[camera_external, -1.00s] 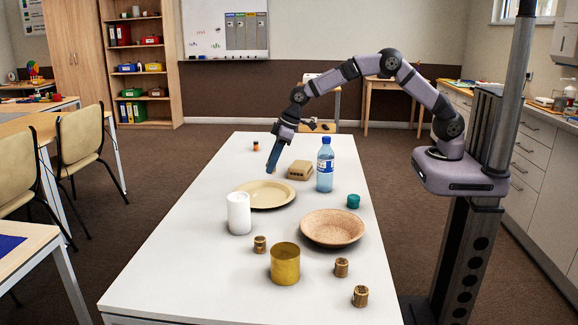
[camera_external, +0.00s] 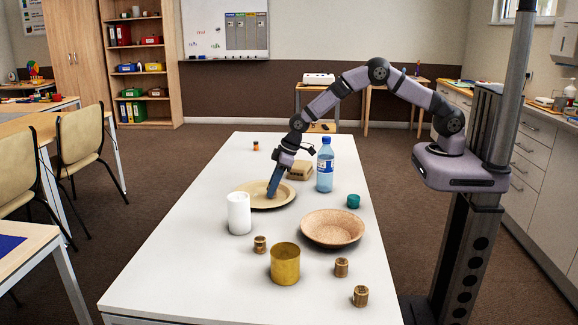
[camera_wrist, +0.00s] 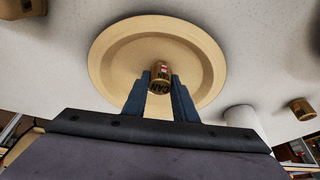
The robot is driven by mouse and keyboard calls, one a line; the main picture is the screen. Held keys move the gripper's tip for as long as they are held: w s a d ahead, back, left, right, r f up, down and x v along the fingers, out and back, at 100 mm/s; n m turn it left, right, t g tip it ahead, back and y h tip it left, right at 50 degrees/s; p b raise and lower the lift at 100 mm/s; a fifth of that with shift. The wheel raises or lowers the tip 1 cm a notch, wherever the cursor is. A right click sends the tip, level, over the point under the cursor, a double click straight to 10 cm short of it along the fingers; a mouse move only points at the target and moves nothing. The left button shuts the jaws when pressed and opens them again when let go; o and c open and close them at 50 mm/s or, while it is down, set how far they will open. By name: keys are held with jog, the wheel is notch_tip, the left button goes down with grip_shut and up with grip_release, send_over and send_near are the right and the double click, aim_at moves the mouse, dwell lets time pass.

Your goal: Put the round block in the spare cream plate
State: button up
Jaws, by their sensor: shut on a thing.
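The cream plate (camera_external: 245,202) lies on the white table, left of centre, and it also shows in the wrist view (camera_wrist: 110,55). My gripper (camera_external: 272,193) points down over the plate. In the wrist view my gripper (camera_wrist: 160,88) is shut on a small round brass-coloured block (camera_wrist: 161,72) with a small red and white mark. The block is between the fingertips, over the middle of the plate. In the external view the block is hidden by the fingers, and I cannot tell whether it touches the plate.
A white cylinder (camera_external: 239,213) stands close in front of the plate. A tan box (camera_external: 299,170) and a blue bottle (camera_external: 325,165) are behind it.

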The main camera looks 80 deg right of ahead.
jog(key=shift+f, duration=0.1)
jog(key=o, duration=1)
jog(key=shift+r, duration=0.25)
jog(key=b+v, duration=0.1)
jog(key=v, duration=1)
jog(key=shift+s+d+r, duration=0.1)
jog(key=shift+s+r, duration=0.15)
jog(key=shift+r, duration=0.05)
jog(key=s+r+g+p, duration=0.1)
jog(key=s+p, duration=0.1)
jog(key=s, duration=0.9)
jog(key=s+d+r+m+g+p, duration=0.1)
jog(key=s+r+g+p, duration=0.1)
jog(key=s, duration=0.9)
jog(key=s+r+g+p, duration=0.1)
jog(key=s+r+p, duration=0.1)
jog(key=s, duration=0.9)
jog(key=shift+s+d+m+h+p, duration=0.2)
jog(key=shift+m+h+p, duration=0.15)
jog(key=shift+p, duration=0.25)
